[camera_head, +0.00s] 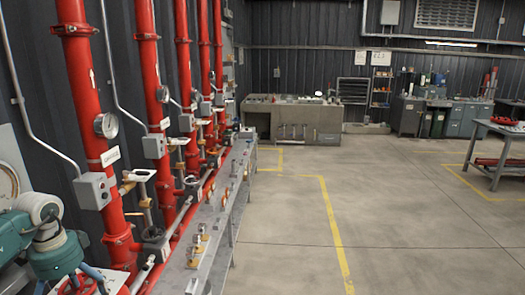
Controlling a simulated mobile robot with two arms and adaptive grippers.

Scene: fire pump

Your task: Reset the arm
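A teal and light grey jointed body (58,252) shows at the lower left edge, cut off by the frame. No held object is visible.
Several red vertical pipes (86,95) with a gauge (106,125) and grey boxes (93,191) line the left wall. A long narrow metal bench (218,215) with brass fittings runs beside them. A workbench (322,124) stands at the back, a table (496,150) at right. The middle floor (400,215) is clear.

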